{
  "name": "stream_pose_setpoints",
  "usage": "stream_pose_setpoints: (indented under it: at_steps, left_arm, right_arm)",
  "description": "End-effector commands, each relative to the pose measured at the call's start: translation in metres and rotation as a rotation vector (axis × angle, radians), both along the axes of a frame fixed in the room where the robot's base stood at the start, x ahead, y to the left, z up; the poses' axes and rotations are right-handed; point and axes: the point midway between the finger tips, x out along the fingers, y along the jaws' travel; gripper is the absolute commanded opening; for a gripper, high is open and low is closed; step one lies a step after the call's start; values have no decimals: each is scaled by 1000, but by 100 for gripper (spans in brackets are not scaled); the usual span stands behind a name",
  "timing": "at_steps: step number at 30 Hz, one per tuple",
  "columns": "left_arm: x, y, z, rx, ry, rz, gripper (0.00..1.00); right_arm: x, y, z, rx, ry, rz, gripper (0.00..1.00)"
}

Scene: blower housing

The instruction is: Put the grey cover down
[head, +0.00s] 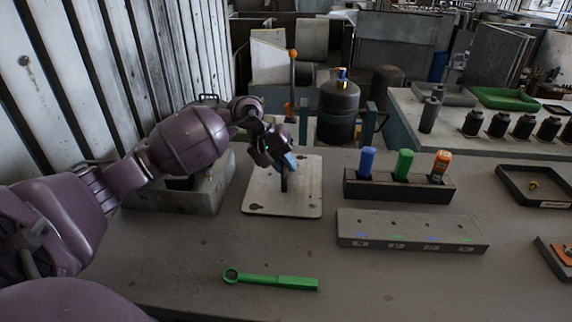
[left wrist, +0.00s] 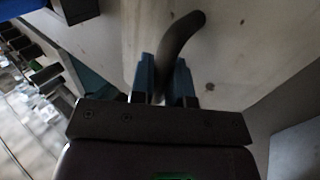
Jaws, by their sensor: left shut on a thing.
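The grey cover (head: 262,200) is a flat light plate with keyhole-like slots near its corners and a dark upright handle (head: 284,184). It is level, over the table right of the open grey housing (head: 205,195); I cannot tell whether it touches the table. My left gripper (head: 287,163) is above the cover, its blue fingers shut on the handle. In the left wrist view the fingers (left wrist: 164,78) flank the dark curved handle (left wrist: 180,35), with the cover plate (left wrist: 232,50) behind. My arm hides part of the housing. My right gripper is not in view.
A green ring wrench (head: 285,282) lies in front. To the right are a dark rack (head: 400,190) with blue, green and orange holders, a grey block with labelled holes (head: 410,226), and a dark tray (head: 535,198). The front middle of the table is mostly clear.

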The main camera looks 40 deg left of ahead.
Motion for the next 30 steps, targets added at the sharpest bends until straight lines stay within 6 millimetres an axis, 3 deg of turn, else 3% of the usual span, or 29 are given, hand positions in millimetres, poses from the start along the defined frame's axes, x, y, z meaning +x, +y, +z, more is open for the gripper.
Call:
stream_pose_setpoints:
  at_steps: [1, 2, 6, 19, 30]
  left_arm:
    - [0, 0, -3, 1, 3, 0, 0]
    - [0, 0, -3, 1, 3, 0, 19]
    - [0, 0, -2, 0, 2, 0, 41]
    - [-1, 3, 7, 2, -1, 0, 42]
    - [-21, 34, 63, 4, 0, 0, 42]
  right_arm:
    - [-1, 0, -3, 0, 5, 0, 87]
    - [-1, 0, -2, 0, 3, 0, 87]
    - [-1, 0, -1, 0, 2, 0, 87]
    - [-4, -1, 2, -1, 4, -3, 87]
    - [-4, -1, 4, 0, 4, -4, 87]
